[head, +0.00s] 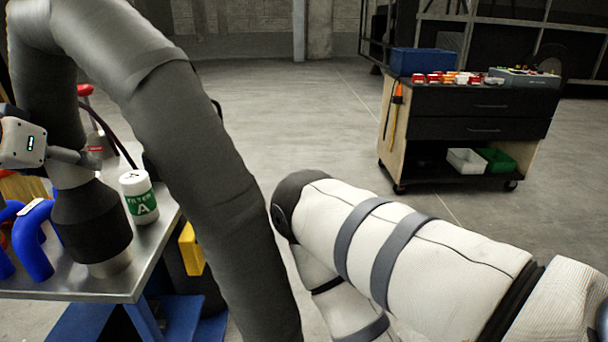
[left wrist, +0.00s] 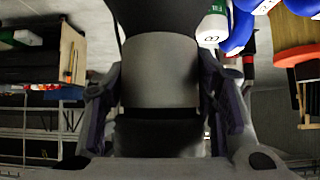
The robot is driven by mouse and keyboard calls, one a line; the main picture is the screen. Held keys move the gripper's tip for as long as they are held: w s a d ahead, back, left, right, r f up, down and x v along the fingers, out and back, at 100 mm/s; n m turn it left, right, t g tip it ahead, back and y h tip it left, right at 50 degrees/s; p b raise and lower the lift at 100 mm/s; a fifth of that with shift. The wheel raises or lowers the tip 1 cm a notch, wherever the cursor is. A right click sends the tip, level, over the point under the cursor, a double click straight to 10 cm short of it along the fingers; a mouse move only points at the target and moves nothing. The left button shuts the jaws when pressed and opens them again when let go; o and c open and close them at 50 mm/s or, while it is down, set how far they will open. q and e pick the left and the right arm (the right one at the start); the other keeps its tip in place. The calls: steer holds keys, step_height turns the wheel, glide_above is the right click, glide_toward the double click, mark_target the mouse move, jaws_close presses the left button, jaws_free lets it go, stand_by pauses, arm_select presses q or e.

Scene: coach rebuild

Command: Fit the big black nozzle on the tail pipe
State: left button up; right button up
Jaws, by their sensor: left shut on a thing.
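A thick dark grey hose (head: 205,185) arches from the bottom centre up to the upper left and down again. A grey collar (head: 70,175) joins its end to the big black nozzle (head: 92,222), which points down. A short silver pipe (head: 112,264) shows below the nozzle at the metal bench; whether the nozzle sits around it or just above it I cannot tell. My left gripper (head: 75,155) is shut on the collar from the left. In the left wrist view, its fingers (left wrist: 160,95) flank the collar. My right gripper is not in view.
The metal bench (head: 150,262) holds a white filter bottle (head: 138,196) and blue bent hoses (head: 35,240), close to the nozzle. A wooden cart (head: 395,125) with dark drawers stands at the back right.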

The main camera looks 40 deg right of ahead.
mark_target(70, 135)
arm_select(q)
steer(key=shift+r, duration=2.75)
